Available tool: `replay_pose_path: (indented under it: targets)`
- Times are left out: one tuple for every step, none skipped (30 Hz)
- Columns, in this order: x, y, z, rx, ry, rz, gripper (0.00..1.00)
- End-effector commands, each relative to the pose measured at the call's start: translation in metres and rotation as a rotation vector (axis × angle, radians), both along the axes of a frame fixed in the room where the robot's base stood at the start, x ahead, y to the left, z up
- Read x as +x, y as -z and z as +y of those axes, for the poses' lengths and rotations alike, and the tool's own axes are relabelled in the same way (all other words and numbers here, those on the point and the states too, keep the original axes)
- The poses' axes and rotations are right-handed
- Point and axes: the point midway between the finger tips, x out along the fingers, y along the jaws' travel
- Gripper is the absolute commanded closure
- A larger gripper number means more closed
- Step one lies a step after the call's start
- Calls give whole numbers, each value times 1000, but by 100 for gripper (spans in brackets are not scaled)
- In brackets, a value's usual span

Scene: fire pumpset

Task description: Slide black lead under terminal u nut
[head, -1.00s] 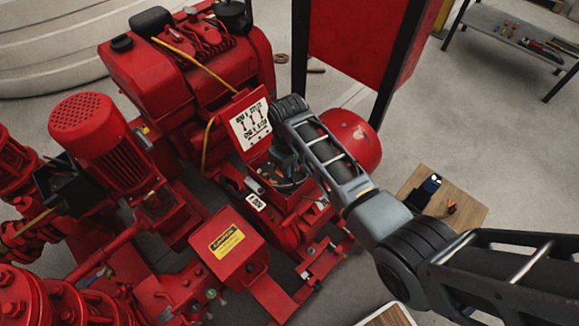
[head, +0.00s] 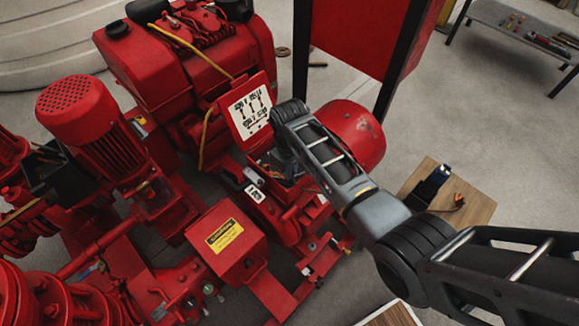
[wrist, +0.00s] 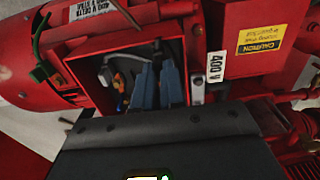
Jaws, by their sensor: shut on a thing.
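The open red terminal box (head: 262,172) sits on the motor and shows closer in the wrist view (wrist: 87,75). My gripper (wrist: 157,64) reaches into it with two blue-grey fingers close together, shut on what I take to be the black lead. A pale grey wire and a small orange part (wrist: 119,82) lie left of the fingers. Terminal u and its nut cannot be made out. In the head view my wrist covers part of the box opening.
The box lid (head: 248,110) with its wiring diagram stands open behind. A red box with a yellow caution label (head: 224,236) is in front. A wooden surface (head: 472,206) at right holds a dark device and an orange-tipped item. Red pump parts crowd the left.

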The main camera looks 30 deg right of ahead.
Motion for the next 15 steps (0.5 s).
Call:
replay_pose_path:
  targets:
    - [0,7,0,0,0,0,100]
    - [0,9,0,0,0,0,100]
    - [0,12,0,0,0,0,100]
    - [0,14,0,0,0,0,100]
    - [0,16,0,0,0,0,100]
    - [0,19,0,0,0,-1,100]
    - [0,21,0,0,0,-1,100]
    - [0,23,0,0,0,0,100]
    - [0,26,0,0,0,0,100]
    - [0,28,0,0,0,0,100]
    - [0,30,0,0,0,0,100]
    - [0,32,0,0,0,0,100]
    - [0,34,0,0,0,0,100]
    - [0,36,0,0,0,0,100]
    - [0,37,0,0,0,0,100]
